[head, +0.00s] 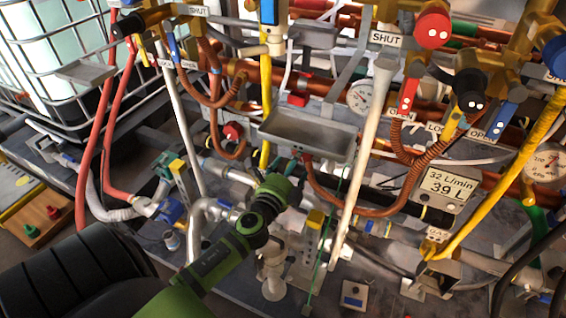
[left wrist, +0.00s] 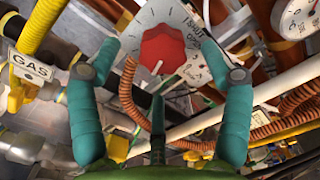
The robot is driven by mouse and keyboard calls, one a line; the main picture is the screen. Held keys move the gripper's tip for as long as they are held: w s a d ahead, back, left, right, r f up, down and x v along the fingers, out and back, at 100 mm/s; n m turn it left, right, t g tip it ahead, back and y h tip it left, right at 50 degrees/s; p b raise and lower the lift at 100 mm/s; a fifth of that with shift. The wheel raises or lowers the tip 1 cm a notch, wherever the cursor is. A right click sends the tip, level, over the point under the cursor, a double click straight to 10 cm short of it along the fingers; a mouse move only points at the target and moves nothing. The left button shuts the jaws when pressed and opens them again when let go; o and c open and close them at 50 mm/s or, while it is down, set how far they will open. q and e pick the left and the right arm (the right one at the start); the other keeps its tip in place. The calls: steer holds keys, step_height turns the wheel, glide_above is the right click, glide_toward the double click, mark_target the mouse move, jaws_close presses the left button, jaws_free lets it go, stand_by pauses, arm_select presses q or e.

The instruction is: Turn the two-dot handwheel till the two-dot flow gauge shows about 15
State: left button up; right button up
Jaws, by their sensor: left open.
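My left gripper (left wrist: 158,50) is open in the left wrist view, its teal fingers spread on either side of a red knob (left wrist: 165,48) in front of a pale dial plate (left wrist: 140,30) with tick marks and "SHUT" lettering. I cannot see contact. No dots are readable on this knob. In the head view, a red round knob with two white dots (head: 432,30) is at upper right, and a black knob with two white dots (head: 470,90) is below it. My left fingers cannot be made out in the head view. My right gripper is not in view.
Round gauges (head: 361,97) and (head: 547,162) stand among copper pipes; their readings are too small to tell. A display (head: 445,190) reads 32 L/min, 39 L. A grey tray (head: 308,135), a white pole (head: 360,160) and yellow hoses crowd the area.

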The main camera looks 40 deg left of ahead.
arm_select(q)
steer(key=v, duration=0.7)
steer(key=shift+s, duration=0.25)
